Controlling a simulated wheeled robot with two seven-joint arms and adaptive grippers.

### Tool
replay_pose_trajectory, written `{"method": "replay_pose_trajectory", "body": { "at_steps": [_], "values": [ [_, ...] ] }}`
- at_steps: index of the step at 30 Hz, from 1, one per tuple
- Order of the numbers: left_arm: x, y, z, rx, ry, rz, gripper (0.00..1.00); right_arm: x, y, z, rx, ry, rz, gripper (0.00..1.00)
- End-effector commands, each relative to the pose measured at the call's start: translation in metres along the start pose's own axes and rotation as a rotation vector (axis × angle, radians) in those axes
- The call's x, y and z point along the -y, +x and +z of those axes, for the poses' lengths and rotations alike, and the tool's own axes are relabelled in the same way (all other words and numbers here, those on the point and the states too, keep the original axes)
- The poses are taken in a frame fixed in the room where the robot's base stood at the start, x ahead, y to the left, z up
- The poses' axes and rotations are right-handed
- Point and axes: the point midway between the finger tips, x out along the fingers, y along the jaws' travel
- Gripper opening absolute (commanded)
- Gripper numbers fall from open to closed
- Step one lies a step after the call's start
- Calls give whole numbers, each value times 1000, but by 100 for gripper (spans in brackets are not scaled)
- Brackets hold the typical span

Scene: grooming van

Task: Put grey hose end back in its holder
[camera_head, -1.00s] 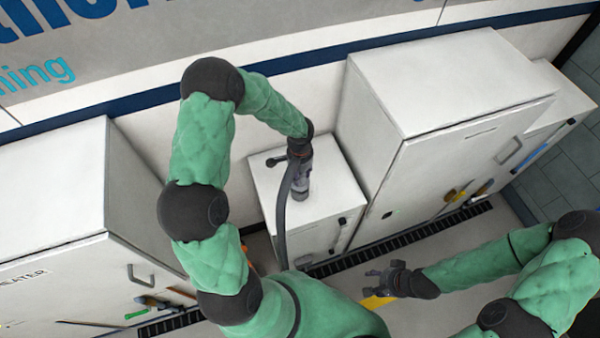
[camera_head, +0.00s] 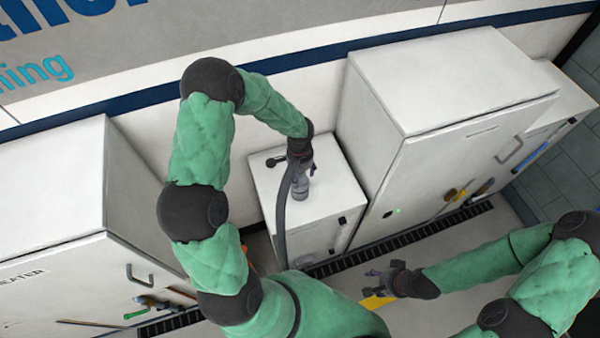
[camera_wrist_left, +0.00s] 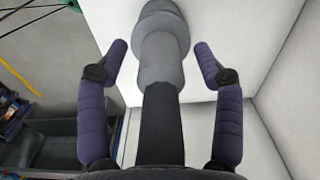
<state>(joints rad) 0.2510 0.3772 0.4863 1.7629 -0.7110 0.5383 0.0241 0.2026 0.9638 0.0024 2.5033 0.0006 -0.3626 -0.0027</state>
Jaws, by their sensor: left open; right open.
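The grey hose end (camera_head: 301,191) stands over the top of the low white cabinet, below my left gripper (camera_head: 301,172). In the left wrist view the hose end (camera_wrist_left: 162,58) lies between the two purple fingers of the left gripper (camera_wrist_left: 161,52), with a visible gap on both sides. The gripper is open around it. The dark hose (camera_head: 283,215) hangs down in front of the cabinet. I cannot make out the holder clearly; the hose end's far tip is partly hidden. My right gripper (camera_head: 384,279) is open and empty, low at the right.
The low white cabinet (camera_head: 333,195) stands between a taller white cabinet (camera_head: 450,85) on the right and a white heater cabinet (camera_head: 50,190) on the left. The van wall is behind. A dark floor grate (camera_head: 415,232) runs along the cabinet fronts.

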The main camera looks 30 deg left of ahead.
Motion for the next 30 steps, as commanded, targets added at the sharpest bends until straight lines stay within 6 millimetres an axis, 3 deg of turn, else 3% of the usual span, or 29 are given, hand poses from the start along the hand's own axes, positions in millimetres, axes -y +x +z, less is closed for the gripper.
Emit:
{"method": "replay_pose_trajectory", "body": {
  "at_steps": [5, 18, 24, 30],
  "values": [
    [1, -16, -1, -4, -1, -3, 67, 0, 0, 0, 0, 0, 0, 51],
    [0, -98, -1, -4, 0, -2, 67, 0, 0, 0, 0, 0, 0, 51],
    [0, -116, -1, -3, 0, -1, 67, 0, 0, 0, 0, 0, 0, 51],
    [0, -120, 0, -1, 0, -1, 67, 0, 0, 0, 0, 0, 0, 51]
  ]
}}
